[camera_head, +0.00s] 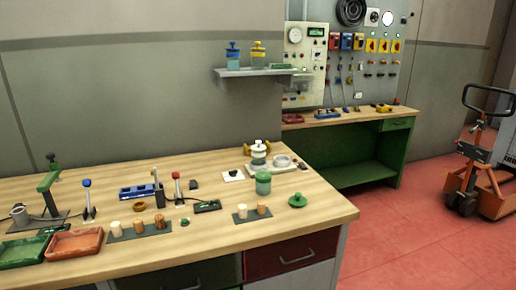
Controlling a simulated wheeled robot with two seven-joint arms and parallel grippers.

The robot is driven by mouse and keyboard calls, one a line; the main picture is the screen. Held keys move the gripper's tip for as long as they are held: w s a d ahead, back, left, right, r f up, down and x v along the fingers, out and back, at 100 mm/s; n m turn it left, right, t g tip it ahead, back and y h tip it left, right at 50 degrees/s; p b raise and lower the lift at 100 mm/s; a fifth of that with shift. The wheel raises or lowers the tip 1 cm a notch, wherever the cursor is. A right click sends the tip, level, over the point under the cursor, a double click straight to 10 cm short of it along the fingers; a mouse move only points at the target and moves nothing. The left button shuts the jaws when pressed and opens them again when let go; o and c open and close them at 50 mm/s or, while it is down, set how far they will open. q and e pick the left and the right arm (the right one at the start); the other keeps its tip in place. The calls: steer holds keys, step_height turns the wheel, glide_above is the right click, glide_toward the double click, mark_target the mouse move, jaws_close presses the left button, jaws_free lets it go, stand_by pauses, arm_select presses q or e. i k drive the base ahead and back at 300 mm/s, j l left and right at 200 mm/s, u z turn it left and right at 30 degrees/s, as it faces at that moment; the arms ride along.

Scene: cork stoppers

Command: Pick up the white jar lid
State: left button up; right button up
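A white, rounded piece with a small blue knob on top (258,147) stands at the back right of the wooden workbench (215,240), above a pale base; it looks like the white jar lid, but it is too small to be sure. A flat white square with a dark knob (232,175) lies to its left. A green jar (263,184) stands in front of it, and a green knobbed lid (298,200) lies to the right of that jar. Neither of my grippers is in view.
Cork stoppers on dark strips (140,229) (252,212) stand near the front. A red tray (75,244) and a green tray (22,252) lie at the left. A yellow-handled item (248,150) is close behind the white piece. The bench's front right is clear.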

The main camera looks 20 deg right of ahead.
mark_target(259, 147)
steer(key=i+l+u, duration=0.45)
steer(key=l, duration=0.15)
steer(key=i+l+u, duration=0.2)
steer(key=l, duration=0.15)
